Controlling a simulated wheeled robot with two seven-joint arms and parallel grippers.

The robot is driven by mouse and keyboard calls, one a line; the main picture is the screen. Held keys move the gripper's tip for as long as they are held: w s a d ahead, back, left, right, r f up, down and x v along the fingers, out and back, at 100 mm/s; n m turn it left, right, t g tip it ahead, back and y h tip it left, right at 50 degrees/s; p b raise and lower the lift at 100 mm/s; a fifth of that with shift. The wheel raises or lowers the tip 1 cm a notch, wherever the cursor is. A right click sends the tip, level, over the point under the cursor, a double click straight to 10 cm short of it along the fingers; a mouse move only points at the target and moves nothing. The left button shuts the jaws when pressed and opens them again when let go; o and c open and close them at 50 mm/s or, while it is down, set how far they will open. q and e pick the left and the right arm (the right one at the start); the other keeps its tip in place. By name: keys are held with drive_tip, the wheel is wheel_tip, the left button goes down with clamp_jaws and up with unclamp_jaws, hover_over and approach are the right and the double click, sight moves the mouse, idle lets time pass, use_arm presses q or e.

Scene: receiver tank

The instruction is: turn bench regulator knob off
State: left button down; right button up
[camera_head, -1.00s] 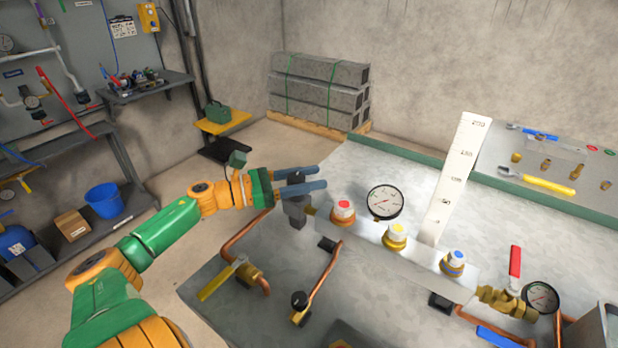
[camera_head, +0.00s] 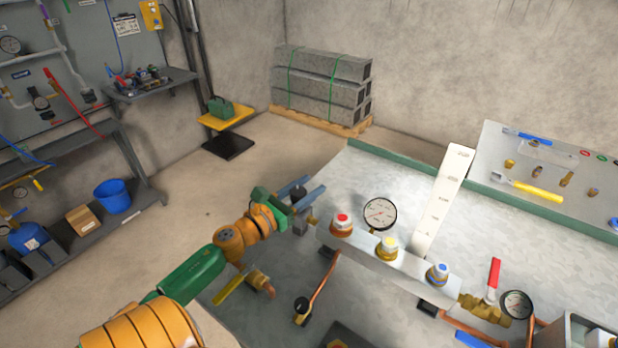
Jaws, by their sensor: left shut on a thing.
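The dark bench regulator knob (camera_head: 298,192) is at the left end of the pale manifold block (camera_head: 375,256) on the metal bench. My left gripper (camera_head: 309,186) is around the knob, with one blue-grey finger on each side, shut on it. The gripper and wrist hide part of the knob and the regulator body below it. I cannot read any mark on the knob. My right gripper is not in view.
Red (camera_head: 341,225), yellow (camera_head: 388,247) and blue (camera_head: 437,272) capped fittings stand along the manifold. A yellow-handled valve (camera_head: 230,288) is just below my left forearm.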

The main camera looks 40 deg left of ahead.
use_arm(q)
drive_tip(key=n+y, duration=0.1)
drive_tip(key=n+y+p, duration=0.1)
drive_tip(key=y, duration=0.1)
drive_tip(key=n+y, duration=0.1)
drive_tip(key=shift+a+r+p, duration=0.2)
drive_tip(key=shift+a+p, duration=0.05)
drive_tip(key=shift+p, duration=0.1)
drive_tip(key=n+y, duration=0.1)
drive_tip(key=g+y, duration=0.1)
drive_tip(key=y, duration=0.1)
drive_tip(key=n+y, duration=0.1)
drive_tip(key=shift+s+a+f+n+g+p, duration=0.1)
drive_tip(key=shift+a+n+g+p, duration=0.2)
drive_tip(key=shift+g+p, duration=0.1)
drive_tip(key=n+g+y, duration=0.2)
drive_tip(key=y, duration=0.1)
drive_tip(key=shift+s+a+f+y, duration=0.1)
drive_tip(key=shift+s+a+y, duration=0.05)
drive_tip(key=shift+a+y, duration=0.15)
drive_tip(key=shift+s+a+n+g+y, duration=0.15)
drive_tip(key=shift+n+g+y, duration=0.65)
drive_tip(key=shift+s+a+n+g+y, duration=0.1)
drive_tip(key=shift+n+g+y, duration=0.7)
drive_tip(key=shift+c, duration=1.8)
unclamp_jaws()
drive_tip(key=shift+a, duration=0.1)
